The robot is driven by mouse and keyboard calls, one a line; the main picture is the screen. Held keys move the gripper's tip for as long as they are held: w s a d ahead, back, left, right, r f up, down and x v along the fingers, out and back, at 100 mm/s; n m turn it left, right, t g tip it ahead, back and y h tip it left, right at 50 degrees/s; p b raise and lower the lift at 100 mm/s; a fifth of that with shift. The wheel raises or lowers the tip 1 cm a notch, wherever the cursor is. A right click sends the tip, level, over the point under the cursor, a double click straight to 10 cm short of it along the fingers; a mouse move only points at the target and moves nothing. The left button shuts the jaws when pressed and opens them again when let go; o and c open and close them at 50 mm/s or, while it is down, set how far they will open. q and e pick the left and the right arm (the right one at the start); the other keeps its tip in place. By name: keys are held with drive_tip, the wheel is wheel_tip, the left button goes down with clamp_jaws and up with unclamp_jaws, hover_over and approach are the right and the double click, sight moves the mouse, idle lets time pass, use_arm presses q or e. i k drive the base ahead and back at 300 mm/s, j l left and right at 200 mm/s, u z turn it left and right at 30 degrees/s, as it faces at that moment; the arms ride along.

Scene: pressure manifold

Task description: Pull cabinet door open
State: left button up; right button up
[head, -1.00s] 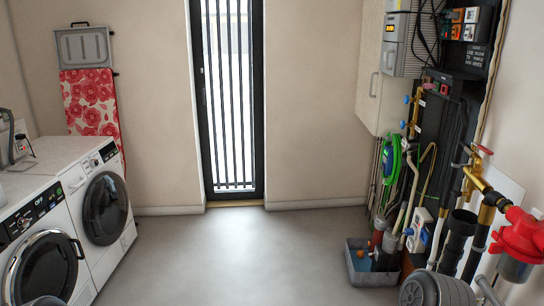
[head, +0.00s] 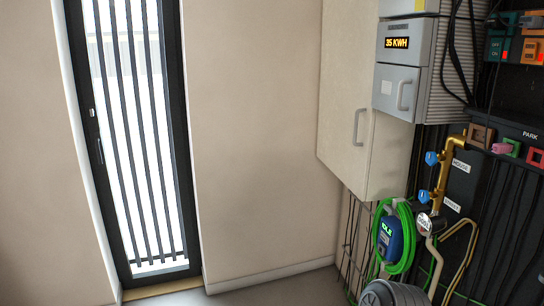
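A cream wall cabinet (head: 340,110) hangs on the right side of the back wall in the head view. Its door is closed, with a grey vertical bar handle (head: 358,127) on the face toward me. Grey boxes with a second, smaller handle (head: 404,94) and a "35 KWH" display stand just right of it. Neither of my grippers can be made out.
A barred glass door (head: 135,140) is at the left. Below the cabinet are a blue device with a coiled green hose (head: 390,240), thin pipes, and brass valves with blue knobs (head: 432,158). Black panels with cables fill the right. The wall between door and cabinet is clear.

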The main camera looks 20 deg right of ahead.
sight(346, 118)
drive_tip(key=i+z, duration=0.45)
drive_tip(key=i+j+z, duration=0.25)
drive_tip(key=i+z, duration=0.25)
drive_tip(key=i+j+z, duration=1.05)
drive_tip(key=i+l, duration=0.05)
